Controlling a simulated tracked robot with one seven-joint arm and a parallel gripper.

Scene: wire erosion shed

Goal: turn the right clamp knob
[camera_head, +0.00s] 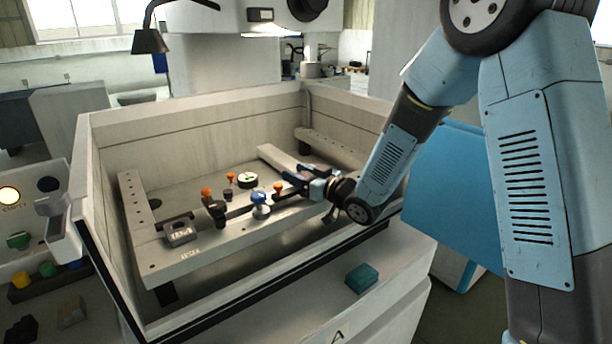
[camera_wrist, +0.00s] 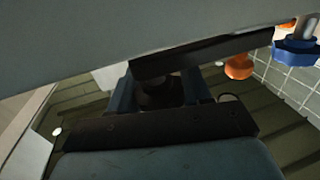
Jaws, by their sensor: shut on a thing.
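My gripper (camera_head: 287,189) reaches into the machine tank from the right, low over the right part of the clamping frame. In the wrist view its two dark fingers (camera_wrist: 165,95) lie on either side of a dark round knob (camera_wrist: 157,92), which I take as the right clamp knob. The gripper is shut on it. In the head view the gripper hides most or all of this knob. A similar black knob (camera_head: 217,209) stands on the left of the frame. The knob's turn angle cannot be seen.
A blue knob (camera_head: 260,197) stands just left of my gripper; it also shows in the wrist view (camera_wrist: 296,52). Orange knobs (camera_head: 206,193) stand around the frame. A grey block (camera_head: 180,233) sits front left. The tank's front wall (camera_head: 260,278) is below my arm.

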